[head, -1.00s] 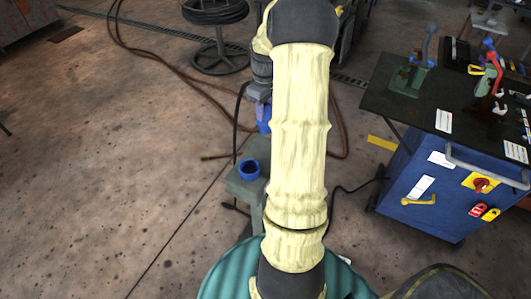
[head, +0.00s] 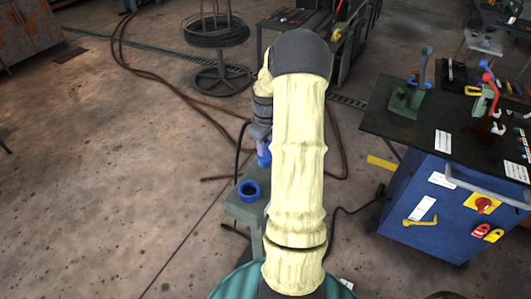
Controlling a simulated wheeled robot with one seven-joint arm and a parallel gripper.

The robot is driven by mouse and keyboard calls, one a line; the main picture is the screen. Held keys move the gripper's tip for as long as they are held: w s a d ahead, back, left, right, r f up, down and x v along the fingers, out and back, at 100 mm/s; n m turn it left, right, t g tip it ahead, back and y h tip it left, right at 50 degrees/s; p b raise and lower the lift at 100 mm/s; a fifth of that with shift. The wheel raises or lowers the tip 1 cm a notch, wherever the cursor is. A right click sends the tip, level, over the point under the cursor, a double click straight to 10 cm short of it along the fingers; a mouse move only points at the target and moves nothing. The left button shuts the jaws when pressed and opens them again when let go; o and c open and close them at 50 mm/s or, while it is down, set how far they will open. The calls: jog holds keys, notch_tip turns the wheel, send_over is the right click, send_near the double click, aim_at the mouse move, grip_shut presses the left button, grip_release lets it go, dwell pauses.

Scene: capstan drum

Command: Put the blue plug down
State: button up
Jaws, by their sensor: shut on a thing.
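The blue plug (head: 264,157) hangs below my gripper (head: 263,145), which is shut on it. My forearm hides part of the gripper and the plug's right side. A blue ring-shaped socket (head: 249,189) with a dark centre sits on top of a grey-green stand (head: 245,210). In the picture the plug is just above and slightly right of the socket, with a small gap between them. I cannot tell its exact height over the stand.
A blue cabinet (head: 412,190) with a dark worktop (head: 385,118) stands to the right, carrying levers. A wire reel (head: 215,32) on a round-based stand is behind. A brown hose (head: 165,72) and black cables lie on the floor.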

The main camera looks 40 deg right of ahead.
aim_at(266, 153)
jog(key=shift+f, duration=1.85)
jog(key=shift+f, duration=0.1)
jog(key=o, duration=1.1)
notch_tip(266, 153, up, 12)
jog(key=shift+r, duration=0.15)
